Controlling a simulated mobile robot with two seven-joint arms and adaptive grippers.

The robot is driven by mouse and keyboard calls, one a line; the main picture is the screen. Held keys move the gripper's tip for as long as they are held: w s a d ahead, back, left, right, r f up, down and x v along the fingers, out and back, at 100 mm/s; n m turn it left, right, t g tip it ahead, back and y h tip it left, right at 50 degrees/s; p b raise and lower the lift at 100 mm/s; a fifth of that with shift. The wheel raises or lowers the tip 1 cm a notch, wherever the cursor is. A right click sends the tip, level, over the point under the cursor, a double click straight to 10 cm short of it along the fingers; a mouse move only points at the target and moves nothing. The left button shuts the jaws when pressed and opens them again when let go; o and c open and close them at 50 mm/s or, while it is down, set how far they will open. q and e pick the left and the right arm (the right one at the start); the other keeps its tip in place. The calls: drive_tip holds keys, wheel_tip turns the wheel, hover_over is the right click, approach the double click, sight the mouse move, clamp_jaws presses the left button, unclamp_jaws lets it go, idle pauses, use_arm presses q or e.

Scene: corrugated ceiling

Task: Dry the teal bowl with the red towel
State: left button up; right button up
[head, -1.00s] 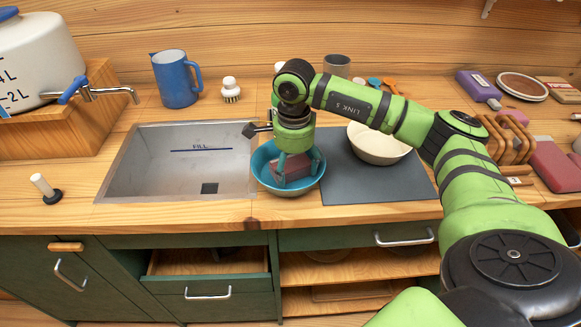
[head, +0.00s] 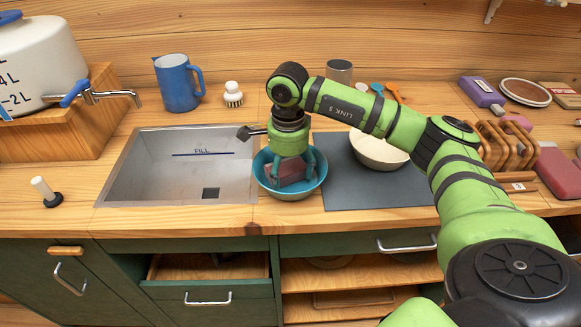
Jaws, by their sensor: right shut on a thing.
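The teal bowl (head: 312,183) stands upright on the wooden counter, between the sink and the grey mat. My right gripper (head: 290,173) reaches down into the bowl from above. It is shut on the red towel (head: 287,171), which looks like a dull red folded pad inside the bowl. The gripper's fingers hide part of the towel and of the bowl's inside, so I cannot tell exactly where the towel touches the bowl. My left gripper is not in view.
The steel sink (head: 130,180) is left of the bowl. The grey mat (head: 385,190) to the right holds a cream bowl (head: 378,152). A blue jug (head: 178,83) and a brush (head: 233,95) stand behind the sink. A wooden rack (head: 508,150) stands farther right. The drawer (head: 205,265) below is partly open.

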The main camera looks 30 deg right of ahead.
drive_tip(key=shift+r, duration=0.1)
drive_tip(key=shift+r+p, duration=2.65)
drive_tip(key=shift+r, duration=1.35)
